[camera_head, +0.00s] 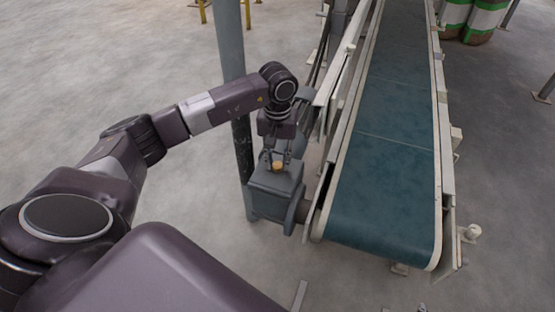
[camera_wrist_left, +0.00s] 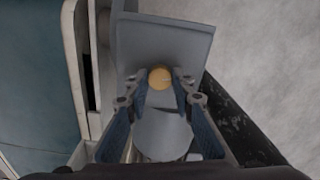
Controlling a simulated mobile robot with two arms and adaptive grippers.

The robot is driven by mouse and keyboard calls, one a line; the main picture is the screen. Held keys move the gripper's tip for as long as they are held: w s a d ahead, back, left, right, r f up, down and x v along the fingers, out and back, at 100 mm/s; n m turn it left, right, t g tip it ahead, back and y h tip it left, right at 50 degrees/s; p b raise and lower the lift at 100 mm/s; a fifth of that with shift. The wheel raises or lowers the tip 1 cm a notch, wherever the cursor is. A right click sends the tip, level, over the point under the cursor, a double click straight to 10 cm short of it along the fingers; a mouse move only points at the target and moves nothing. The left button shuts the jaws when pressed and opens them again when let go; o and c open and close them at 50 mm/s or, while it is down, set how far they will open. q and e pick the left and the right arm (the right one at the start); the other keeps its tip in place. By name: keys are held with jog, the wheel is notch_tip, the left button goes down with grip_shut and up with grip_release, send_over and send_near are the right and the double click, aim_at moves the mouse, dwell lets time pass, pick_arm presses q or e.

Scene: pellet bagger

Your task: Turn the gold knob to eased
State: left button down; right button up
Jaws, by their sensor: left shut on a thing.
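The gold knob (camera_head: 278,165) sits on top of a grey box (camera_head: 275,203) beside the near end of the conveyor. In the left wrist view the round knob (camera_wrist_left: 160,77) lies between the fingertips, in front of the grey panel (camera_wrist_left: 180,40). My left gripper (camera_head: 277,157) reaches down over the box from above. It also shows in the left wrist view (camera_wrist_left: 160,82), shut on the knob with one finger at each side. No marking for eased is readable in either view. My right gripper is not in view.
The conveyor (camera_head: 385,150) with its teal belt runs along the right of the box. A grey post (camera_head: 232,60) stands close on the left of the box, near my left arm. Green and white sacks (camera_head: 478,18) stand at the far right. Open concrete floor lies left.

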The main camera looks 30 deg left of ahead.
pick_arm(q)
jog(key=n+p, duration=0.1)
jog(key=n, duration=0.6)
jog(key=shift+r+p, duration=0.1)
jog(key=shift+p, duration=0.25)
jog(key=shift+n, duration=0.6)
jog(key=n+p, duration=0.2)
jog(key=n, duration=0.4)
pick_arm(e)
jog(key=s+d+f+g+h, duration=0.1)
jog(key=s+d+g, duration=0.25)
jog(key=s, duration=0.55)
pick_arm(q)
jog(key=n+p, duration=0.3)
jog(key=n, duration=0.6)
jog(key=n+p, duration=0.4)
jog(key=n, duration=0.4)
jog(key=shift+n, duration=0.6)
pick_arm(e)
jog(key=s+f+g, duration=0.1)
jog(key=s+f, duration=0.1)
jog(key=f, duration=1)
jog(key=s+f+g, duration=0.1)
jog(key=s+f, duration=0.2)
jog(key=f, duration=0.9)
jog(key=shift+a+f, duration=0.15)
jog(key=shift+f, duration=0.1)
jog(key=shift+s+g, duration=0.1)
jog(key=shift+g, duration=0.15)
